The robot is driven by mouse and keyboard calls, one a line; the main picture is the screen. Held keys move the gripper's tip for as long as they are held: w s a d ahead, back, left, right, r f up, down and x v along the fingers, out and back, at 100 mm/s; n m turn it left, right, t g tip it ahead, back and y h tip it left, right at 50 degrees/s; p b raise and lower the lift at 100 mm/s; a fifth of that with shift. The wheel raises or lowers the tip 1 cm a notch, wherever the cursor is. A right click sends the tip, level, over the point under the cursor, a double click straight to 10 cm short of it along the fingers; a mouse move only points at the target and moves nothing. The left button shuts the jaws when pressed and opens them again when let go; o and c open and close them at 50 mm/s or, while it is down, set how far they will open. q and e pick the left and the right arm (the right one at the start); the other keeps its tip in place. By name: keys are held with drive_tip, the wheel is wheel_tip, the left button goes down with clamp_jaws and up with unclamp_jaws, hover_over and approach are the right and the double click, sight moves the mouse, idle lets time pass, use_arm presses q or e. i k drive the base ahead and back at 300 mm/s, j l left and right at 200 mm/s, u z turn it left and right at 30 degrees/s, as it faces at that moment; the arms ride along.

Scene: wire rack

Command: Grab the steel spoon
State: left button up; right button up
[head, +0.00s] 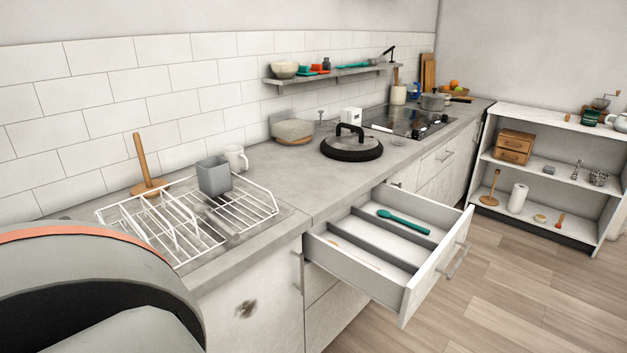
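I cannot pick out a steel spoon with certainty. A small greyish shape (234,237) lies at the front of the white wire rack (262,198), too small to identify. Neither gripper is in view. A large grey part of my own arm fills the lower left corner.
The open drawer juts out from the counter (300,195). A white mug (236,158), wooden holder (140,165), bowl (293,131) and black-rimmed lid (352,145) stand on the counter. A low shelf unit (545,118) is at the right. The wooden floor (530,290) before it is clear.

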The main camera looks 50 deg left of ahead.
sight(200, 208)
drive_tip(key=u, duration=2.1)
